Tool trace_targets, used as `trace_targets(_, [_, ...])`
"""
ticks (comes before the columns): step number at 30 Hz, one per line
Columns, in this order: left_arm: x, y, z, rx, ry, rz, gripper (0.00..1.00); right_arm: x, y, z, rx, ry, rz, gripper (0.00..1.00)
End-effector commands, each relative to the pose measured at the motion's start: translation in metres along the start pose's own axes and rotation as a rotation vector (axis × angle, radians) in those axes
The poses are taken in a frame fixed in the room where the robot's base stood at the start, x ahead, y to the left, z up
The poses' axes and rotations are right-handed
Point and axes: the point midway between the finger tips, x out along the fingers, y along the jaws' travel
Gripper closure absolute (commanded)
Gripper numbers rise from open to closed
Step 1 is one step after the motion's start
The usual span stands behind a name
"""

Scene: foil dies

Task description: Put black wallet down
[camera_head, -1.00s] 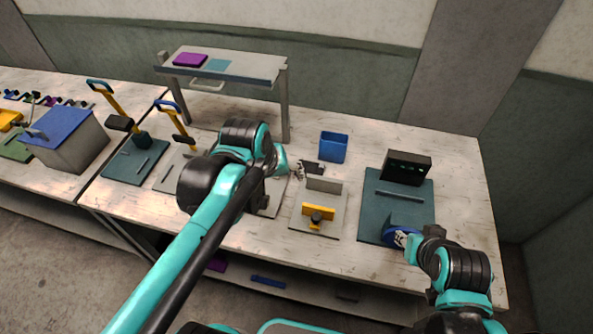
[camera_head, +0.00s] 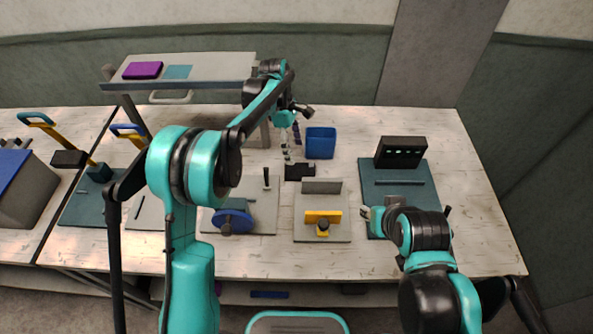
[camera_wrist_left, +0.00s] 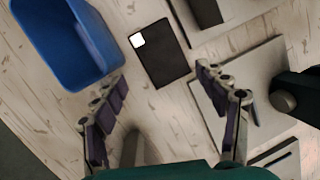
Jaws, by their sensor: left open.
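The black wallet (camera_head: 299,172) lies flat on the pale wooden table, just in front of the blue bin. In the left wrist view the wallet (camera_wrist_left: 159,53) is a dark rectangle with a white square at one corner. My left gripper (camera_head: 291,145) is open and empty, over the table behind the wallet and left of the bin. In the wrist view its spread fingers (camera_wrist_left: 162,80) stand on either side of the wallet's near end, apart from it. My right gripper (camera_head: 367,214) is by the teal board at right; its jaw opening is unclear.
The blue bin (camera_head: 321,143) stands close to the left gripper, and also shows in the wrist view (camera_wrist_left: 62,40). A grey raised shelf (camera_head: 215,67) is at back left. A grey board with a yellow clamp (camera_head: 323,217) lies in front of the wallet.

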Motion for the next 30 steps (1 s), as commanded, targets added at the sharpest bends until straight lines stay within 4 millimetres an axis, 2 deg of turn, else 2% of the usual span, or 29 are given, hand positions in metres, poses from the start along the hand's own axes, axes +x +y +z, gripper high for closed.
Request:
trace_targets(3, [0.016, 0.0, -0.001, 0.001, 0.0, 0.001, 0.27, 0.005, 0.0, 0.004, 0.0, 0.0, 0.0, 0.68])
trace_targets(8, [0.029, -0.001, 0.0, 0.002, 0.001, 0.001, 0.27, 0.009, 0.0, 0.007, 0.0, 0.0, 0.0, 0.68])
trace_targets(15, [0.066, -0.002, 0.001, 0.003, 0.001, 0.002, 0.27, 0.022, 0.0, 0.016, 0.0, 0.0, 0.0, 0.68])
trace_targets(18, [0.072, -0.002, 0.001, 0.003, 0.001, 0.002, 0.27, 0.023, 0.0, 0.017, 0.0, 0.0, 0.0, 0.68])
trace_targets(23, [0.071, -0.002, 0.001, 0.002, 0.001, 0.002, 0.27, 0.022, 0.0, 0.016, 0.0, 0.0, 0.0, 0.68])
trace_targets(24, [0.071, -0.002, 0.001, 0.002, 0.001, 0.002, 0.33, 0.022, 0.0, 0.016, 0.0, 0.0, 0.0, 0.68])
trace_targets(28, [0.071, -0.002, 0.001, 0.002, 0.001, 0.002, 0.65, 0.022, 0.0, 0.016, 0.0, 0.0, 0.0, 0.68])
trace_targets(30, [0.071, -0.002, 0.001, 0.002, 0.001, 0.002, 0.66, 0.022, 0.0, 0.016, 0.0, 0.0, 0.0, 0.68])
